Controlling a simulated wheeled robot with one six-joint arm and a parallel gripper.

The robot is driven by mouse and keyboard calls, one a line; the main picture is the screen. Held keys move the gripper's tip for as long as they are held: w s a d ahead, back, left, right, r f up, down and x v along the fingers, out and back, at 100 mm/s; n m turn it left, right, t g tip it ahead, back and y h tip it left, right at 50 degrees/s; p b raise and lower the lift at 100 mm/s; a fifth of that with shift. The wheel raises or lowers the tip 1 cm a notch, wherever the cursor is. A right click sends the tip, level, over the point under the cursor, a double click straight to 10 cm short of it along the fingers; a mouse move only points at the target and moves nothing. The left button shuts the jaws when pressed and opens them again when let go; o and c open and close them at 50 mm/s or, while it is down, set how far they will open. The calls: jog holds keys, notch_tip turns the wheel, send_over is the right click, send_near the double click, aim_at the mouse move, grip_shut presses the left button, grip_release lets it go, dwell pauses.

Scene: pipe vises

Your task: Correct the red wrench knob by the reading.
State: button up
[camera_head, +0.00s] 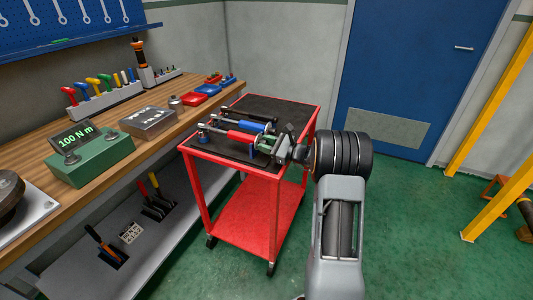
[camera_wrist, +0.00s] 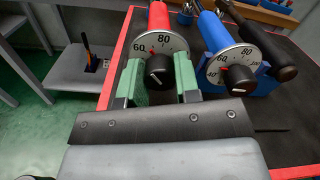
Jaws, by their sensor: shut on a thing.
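The red torque wrench (camera_head: 238,136) lies on the black mat of a red cart. Its red body (camera_wrist: 158,16) ends in a white dial (camera_wrist: 172,43) with 60 and 80 readable; a small red mark shows between them. My gripper (camera_wrist: 159,78) has its green fingertips on both sides of the black red-wrench knob (camera_wrist: 158,71), shut on it. The knob has a white line on its face. The green tester box (camera_head: 92,157) on the bench has a display (camera_head: 75,136) reading 100 N m.
A blue wrench (camera_wrist: 220,34) with its own dial and black knob (camera_wrist: 239,80) lies close to the right in the wrist view, and a dark bar (camera_wrist: 262,42) beyond it. The wooden bench (camera_head: 105,180) stands left of the cart (camera_head: 245,210). Green floor is open to the right.

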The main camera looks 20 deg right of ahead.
jog(key=shift+f+n+b, duration=0.15)
jog(key=shift+n+b, duration=1.65)
jog(key=shift+b, duration=0.35)
jog(key=o, duration=0.9)
jog(key=shift+o, duration=0.2)
jog(key=v, duration=1.4)
jog(key=shift+p, duration=0.35)
jog(key=shift+w, duration=0.15)
